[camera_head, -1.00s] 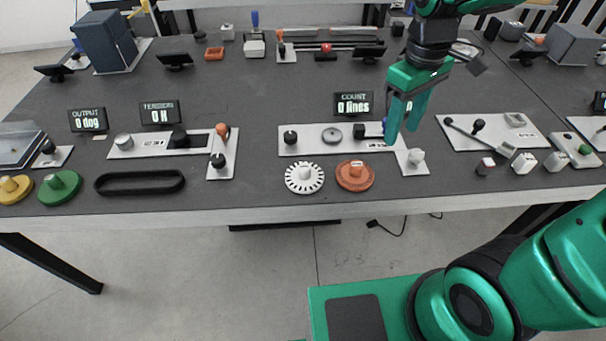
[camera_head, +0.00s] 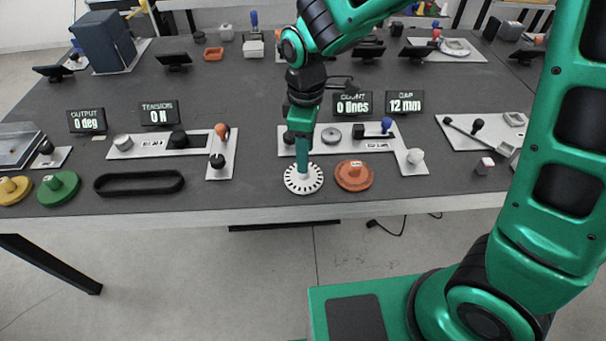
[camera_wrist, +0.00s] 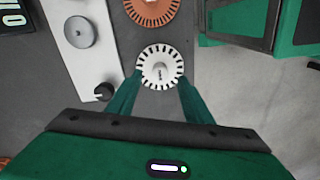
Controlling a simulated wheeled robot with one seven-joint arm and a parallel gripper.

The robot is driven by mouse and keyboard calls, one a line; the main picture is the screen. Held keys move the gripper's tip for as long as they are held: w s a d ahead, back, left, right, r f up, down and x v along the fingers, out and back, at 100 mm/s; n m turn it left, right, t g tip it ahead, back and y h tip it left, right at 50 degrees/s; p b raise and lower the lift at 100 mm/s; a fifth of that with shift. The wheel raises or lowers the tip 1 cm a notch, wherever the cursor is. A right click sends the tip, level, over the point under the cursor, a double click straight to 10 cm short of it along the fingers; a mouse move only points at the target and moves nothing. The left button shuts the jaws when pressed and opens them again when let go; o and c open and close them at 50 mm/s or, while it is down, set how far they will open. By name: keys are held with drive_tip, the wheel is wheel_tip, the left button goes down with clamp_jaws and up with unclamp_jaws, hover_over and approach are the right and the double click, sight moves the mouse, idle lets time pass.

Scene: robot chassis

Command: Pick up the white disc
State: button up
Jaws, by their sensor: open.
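The white disc (camera_head: 304,185) has dark slots around its rim and a raised knob in the middle. It lies flat near the front edge of the table. My gripper (camera_head: 303,170) is directly above it, pointing down, and its fingers hide part of the disc's far side. In the wrist view the white disc (camera_wrist: 160,68) shows between and just beyond the two green fingertips (camera_wrist: 159,88). The fingers are apart, one to each side of the knob. I cannot tell how far the fingertips are above the disc.
An orange disc (camera_head: 354,174) lies close to the right of the white one. Behind both is a grey panel (camera_head: 380,148) with knobs. A black belt loop (camera_head: 139,182) lies to the left, with a green disc (camera_head: 59,187) beyond it. Table between loop and white disc is clear.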

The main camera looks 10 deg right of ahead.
drive_tip(key=shift+f, duration=2.65)
clamp_jaws()
